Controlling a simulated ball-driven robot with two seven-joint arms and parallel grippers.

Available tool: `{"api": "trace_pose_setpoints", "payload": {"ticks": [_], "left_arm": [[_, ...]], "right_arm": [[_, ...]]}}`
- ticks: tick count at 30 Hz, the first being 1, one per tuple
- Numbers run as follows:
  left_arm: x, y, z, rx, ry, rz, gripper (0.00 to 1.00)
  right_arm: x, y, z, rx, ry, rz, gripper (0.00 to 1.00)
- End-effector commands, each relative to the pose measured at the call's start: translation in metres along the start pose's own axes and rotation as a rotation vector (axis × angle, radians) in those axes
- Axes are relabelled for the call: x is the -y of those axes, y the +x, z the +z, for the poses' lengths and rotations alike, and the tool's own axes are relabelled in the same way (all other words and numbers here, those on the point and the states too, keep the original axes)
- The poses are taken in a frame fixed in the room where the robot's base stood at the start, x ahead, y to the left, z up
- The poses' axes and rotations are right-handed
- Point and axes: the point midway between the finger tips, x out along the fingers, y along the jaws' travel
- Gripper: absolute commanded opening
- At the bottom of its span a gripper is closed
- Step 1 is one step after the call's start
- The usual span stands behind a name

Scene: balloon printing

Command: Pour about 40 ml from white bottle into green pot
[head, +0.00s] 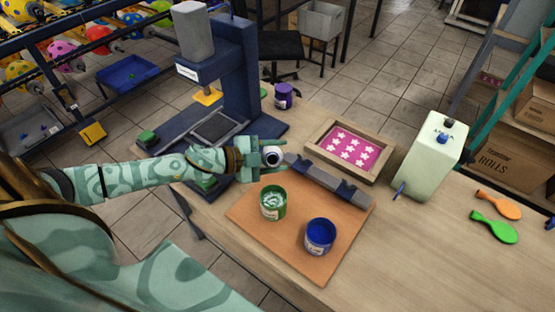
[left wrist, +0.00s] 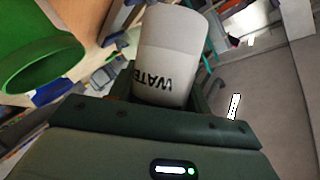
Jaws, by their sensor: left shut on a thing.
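My left gripper (head: 266,155) is shut on the white bottle (head: 272,162). In the head view only a small white part of the bottle shows, with a dark round spot on it. In the left wrist view the bottle (left wrist: 172,50) sits between the fingers, its black WATER lettering upside down. Its tilt is hard to tell. The green pot (head: 281,208) stands upright on the brown board, just below the gripper in the head view; pale streaks show inside. The pot also shows at the left wrist view's upper left (left wrist: 38,62). No stream shows. My right gripper is not in view.
A blue pot (head: 319,240) stands beside the green one on the brown board (head: 262,238). A dark bar (head: 330,180) lies behind them. A framed pink star screen (head: 350,147), white canister (head: 428,160), purple pot (head: 283,97) and blue press (head: 240,70) stand around. The front right table is clear.

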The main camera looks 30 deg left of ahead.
Motion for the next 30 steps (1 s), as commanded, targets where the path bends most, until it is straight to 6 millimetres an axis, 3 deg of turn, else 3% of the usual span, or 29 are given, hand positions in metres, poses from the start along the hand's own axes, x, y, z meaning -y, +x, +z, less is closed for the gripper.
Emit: {"api": "trace_pose_setpoints", "payload": {"ticks": [30], "left_arm": [[0.001,0.002,0.006,-0.001,0.127,-0.055,0.2]], "right_arm": [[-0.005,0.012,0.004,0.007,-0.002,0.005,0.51]]}}
